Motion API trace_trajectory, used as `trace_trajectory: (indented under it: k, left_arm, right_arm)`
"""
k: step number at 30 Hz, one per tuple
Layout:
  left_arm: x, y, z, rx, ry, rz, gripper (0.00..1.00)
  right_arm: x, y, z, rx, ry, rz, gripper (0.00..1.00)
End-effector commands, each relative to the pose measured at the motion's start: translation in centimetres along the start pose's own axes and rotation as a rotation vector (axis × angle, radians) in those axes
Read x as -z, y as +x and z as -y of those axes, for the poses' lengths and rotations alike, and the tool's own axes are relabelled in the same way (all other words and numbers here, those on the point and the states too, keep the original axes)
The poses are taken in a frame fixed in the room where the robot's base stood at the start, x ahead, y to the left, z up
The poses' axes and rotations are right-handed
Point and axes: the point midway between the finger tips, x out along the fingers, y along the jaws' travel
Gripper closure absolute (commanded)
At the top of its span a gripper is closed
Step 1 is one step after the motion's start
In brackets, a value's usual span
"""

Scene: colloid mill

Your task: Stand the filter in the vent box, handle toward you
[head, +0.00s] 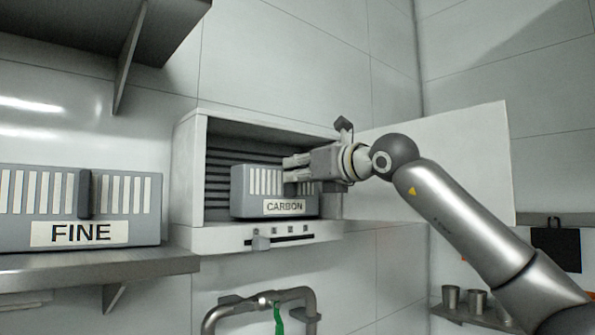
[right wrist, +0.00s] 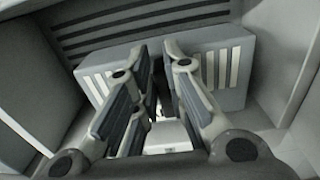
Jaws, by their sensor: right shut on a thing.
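The grey filter labelled CARBON (head: 243,204) stands upright inside the white vent box (head: 187,175), with its label facing me. It also shows in the right wrist view (right wrist: 228,65), in front of dark slats. My right gripper (head: 291,171) reaches in from the right and is shut on the filter's front, where the handle would be; the fingers hide the handle. In the right wrist view the fingers (right wrist: 157,75) meet the filter's slotted face. The filter's lower edge is close to the box floor; I cannot tell whether it touches. My left gripper is not in view.
A second filter labelled FINE (head: 140,210) stands on a metal shelf (head: 150,265) at the left. The box's white door (head: 450,150) is open to the right, behind my arm. A slider (head: 262,242) sits on the box's front ledge. Pipes (head: 285,297) run below.

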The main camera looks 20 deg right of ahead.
Motion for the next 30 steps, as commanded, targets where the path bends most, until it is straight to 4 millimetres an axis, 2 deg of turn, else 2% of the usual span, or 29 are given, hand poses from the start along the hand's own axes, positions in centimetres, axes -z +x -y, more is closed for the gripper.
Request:
trace_trajectory:
  k: [4,15,16,21,30]
  left_arm:
    - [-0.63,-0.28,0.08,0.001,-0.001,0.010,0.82]
    - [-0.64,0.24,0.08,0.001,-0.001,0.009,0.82]
    - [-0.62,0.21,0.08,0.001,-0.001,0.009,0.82]
    - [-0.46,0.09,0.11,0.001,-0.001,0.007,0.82]
    - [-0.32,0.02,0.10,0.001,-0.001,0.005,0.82]
  right_arm:
    - [0.70,-0.06,0.03,0.000,0.000,0.001,1.00]
    - [1.16,-0.06,-0.03,-0.001,0.001,0.002,1.00]
    - [1.20,-0.03,-0.01,0.000,0.001,0.000,0.87]
    - [1.09,-0.03,0.00,0.000,0.001,-0.001,0.66]
    - [1.00,-0.04,-0.01,0.000,0.001,0.000,0.66]
